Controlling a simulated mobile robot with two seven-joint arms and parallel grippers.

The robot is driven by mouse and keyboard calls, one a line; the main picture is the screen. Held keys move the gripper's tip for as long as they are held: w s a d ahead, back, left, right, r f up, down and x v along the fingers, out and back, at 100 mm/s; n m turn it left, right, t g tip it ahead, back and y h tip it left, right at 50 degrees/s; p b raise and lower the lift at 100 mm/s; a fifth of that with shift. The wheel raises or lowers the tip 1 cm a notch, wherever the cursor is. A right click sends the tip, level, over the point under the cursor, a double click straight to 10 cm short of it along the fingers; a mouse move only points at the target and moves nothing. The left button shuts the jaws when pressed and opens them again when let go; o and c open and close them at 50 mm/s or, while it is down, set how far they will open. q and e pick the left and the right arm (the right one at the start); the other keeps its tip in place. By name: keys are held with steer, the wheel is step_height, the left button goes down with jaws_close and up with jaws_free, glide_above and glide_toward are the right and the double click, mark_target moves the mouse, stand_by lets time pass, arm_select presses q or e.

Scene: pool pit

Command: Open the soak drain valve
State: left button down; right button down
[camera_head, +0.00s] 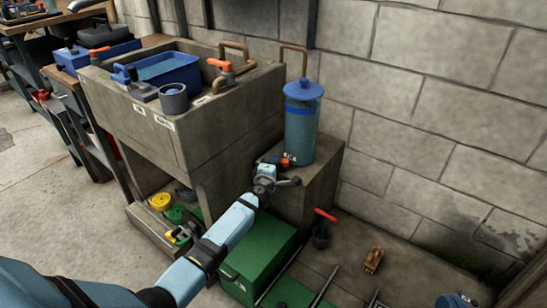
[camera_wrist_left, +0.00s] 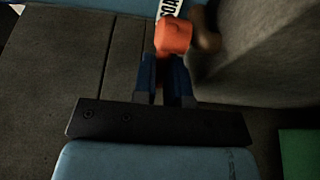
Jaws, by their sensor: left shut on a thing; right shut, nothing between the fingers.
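A small orange valve handle (camera_head: 285,162) sits low at the foot of a blue canister (camera_head: 300,130) on a concrete block. In the left wrist view the orange handle (camera_wrist_left: 173,37) is between my left fingers. My left gripper (camera_head: 272,166) reaches it from the lower left and is shut on it. A white label reading "SOA", partly cut off (camera_wrist_left: 170,8), shows just behind the handle, with a brown pipe end beside it. The valve body is mostly hidden. My right gripper cannot be made out.
A concrete sink (camera_head: 130,118) with a blue basin (camera_head: 168,72) and orange-handled pipework stands left of the canister. A green box (camera_head: 258,255) lies below my left gripper. A red-handled item (camera_head: 325,215) stands on the floor. The block wall (camera_head: 430,110) closes off the right.

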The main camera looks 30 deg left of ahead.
arm_select(q)
steer(key=y, duration=0.1)
steer(key=n+y, duration=0.1)
steer(key=n+g+y+p, duration=0.1)
steer(key=shift+s+d, duration=0.25)
arm_select(e)
steer(key=shift+s+a+f+m+g, duration=0.35)
steer(key=shift+s+f+m+g, duration=0.1)
steer(key=shift+s+m, duration=0.15)
steer(key=shift+r, duration=0.1)
arm_select(q)
steer(key=c, duration=1.2)
jaws_free()
steer(key=shift+o, duration=0.2)
arm_select(e)
steer(key=shift+r, duration=0.2)
